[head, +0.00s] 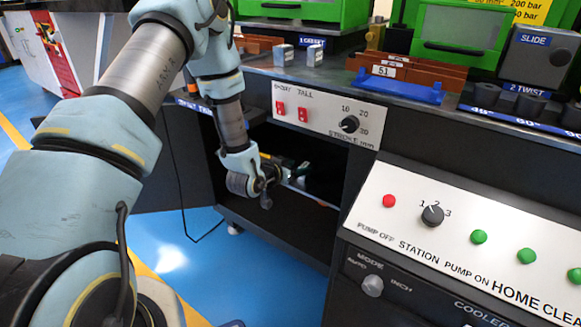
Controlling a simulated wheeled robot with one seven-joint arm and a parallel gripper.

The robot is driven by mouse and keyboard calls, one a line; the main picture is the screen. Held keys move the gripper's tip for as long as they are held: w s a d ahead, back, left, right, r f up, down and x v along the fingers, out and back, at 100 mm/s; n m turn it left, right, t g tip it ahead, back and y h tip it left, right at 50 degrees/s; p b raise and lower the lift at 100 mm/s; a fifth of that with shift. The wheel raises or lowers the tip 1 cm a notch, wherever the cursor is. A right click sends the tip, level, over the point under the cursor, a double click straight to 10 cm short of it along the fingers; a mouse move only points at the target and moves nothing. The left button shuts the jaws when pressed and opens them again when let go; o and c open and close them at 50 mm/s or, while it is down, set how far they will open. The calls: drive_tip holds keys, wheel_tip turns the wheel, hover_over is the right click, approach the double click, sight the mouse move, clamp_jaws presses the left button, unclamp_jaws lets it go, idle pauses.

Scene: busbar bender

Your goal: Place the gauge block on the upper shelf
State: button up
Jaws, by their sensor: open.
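My arm reaches into the open, dark cabinet (300,225) under the bench. My gripper (291,172) is inside it, at the level of a shelf (318,199) whose pale front edge shows. The gripper is open. A small pale, greenish shape (301,168) shows by the fingertips; I cannot tell whether it is the gauge block or part of the gripper. Two small grey metal blocks, one on the left (283,55) and one on the right (315,54), stand on the bench top above the cabinet. I cannot tell whether either is the gauge block.
A white panel (325,115) with red switches and a knob sits above the opening. A sloped control panel (460,225) juts out at the right. The open cabinet door (185,160) stands left of the opening. The blue floor in front is clear.

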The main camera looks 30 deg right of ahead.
drive_tip(key=w+a+r+n+y, duration=0.25)
drive_tip(key=a+r+y, duration=0.2)
drive_tip(key=a, duration=0.85)
drive_tip(key=w+a+r+n+y, duration=0.1)
drive_tip(key=a+r+n+y, duration=0.3)
drive_tip(key=a, duration=0.8)
drive_tip(key=s+a+r+n+g+y, duration=0.1)
drive_tip(key=s+a+r+n+g, duration=0.1)
drive_tip(key=s+a+r, duration=0.2)
drive_tip(key=s+a+r+n+g+y, duration=0.2)
drive_tip(key=s+a+r, duration=0.2)
drive_tip(key=s+a, duration=0.5)
drive_tip(key=shift+s+a+g, duration=0.4)
drive_tip(key=shift+a, duration=0.8)
drive_tip(key=shift+n, duration=0.25)
wheel_tip(320, 180, up, 26)
drive_tip(key=p, duration=2.6)
